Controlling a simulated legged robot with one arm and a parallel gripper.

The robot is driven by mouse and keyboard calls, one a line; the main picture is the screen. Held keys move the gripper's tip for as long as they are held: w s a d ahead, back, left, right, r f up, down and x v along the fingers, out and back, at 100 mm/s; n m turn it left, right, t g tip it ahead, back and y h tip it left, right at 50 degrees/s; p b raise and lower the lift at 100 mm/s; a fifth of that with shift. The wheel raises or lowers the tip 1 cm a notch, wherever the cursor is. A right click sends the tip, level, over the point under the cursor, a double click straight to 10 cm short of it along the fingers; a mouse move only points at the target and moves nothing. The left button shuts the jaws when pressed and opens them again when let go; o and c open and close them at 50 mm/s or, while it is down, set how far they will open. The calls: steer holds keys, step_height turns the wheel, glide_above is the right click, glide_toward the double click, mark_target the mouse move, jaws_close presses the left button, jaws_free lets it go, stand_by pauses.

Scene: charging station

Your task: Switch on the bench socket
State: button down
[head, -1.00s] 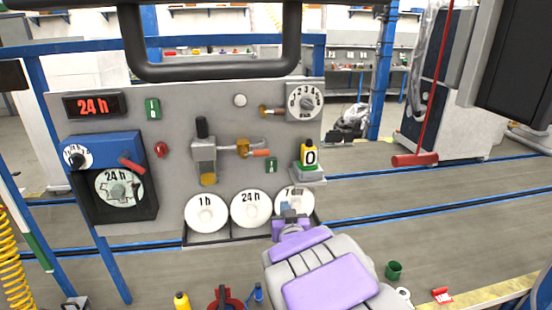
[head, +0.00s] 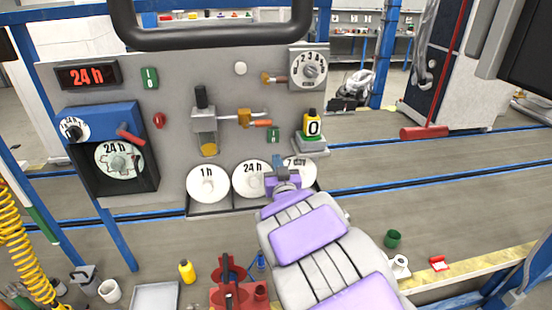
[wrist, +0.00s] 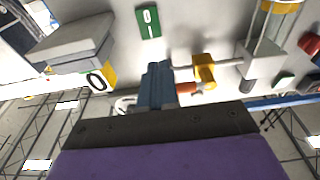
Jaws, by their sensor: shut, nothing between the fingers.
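My gripper (head: 283,172) is shut and empty. In the head view it overlaps the panel's lower edge, between the 24 h and 7 day discs. A green I/0 switch plate (head: 273,135) is on the grey panel (head: 95,165), just above my gripper. In the wrist view a green plate (wrist: 149,22) lies beyond my closed fingertips (wrist: 157,75), apart from them. A second green I/0 plate (head: 150,78) is at the panel's upper left. I cannot tell which part is the bench socket. The switch positions are too small to read.
A white 24 h disc (head: 252,179) and 1 h disc (head: 207,185) sit below the switch. A red-handled pole (head: 425,132) stands right. Small items lie along the front.

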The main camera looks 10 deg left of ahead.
steer(key=b, duration=0.1)
glide_toward(269, 132)
steer(key=x, duration=0.5)
steer(key=shift+w+a+r, duration=0.1)
steer(key=shift+w+r, duration=0.05)
steer(key=shift+w, duration=0.05)
steer(key=shift+w+a, duration=0.15)
steer(key=shift+w, duration=0.4)
steer(key=shift+w+r+b, duration=0.1)
steer(key=shift+w+b, duration=0.1)
steer(key=shift+b, duration=0.1)
steer(key=shift+a+r, duration=0.1)
steer(key=shift+w+r+p, duration=0.15)
steer(key=shift+p, duration=0.2)
steer(key=shift+f, duration=0.2)
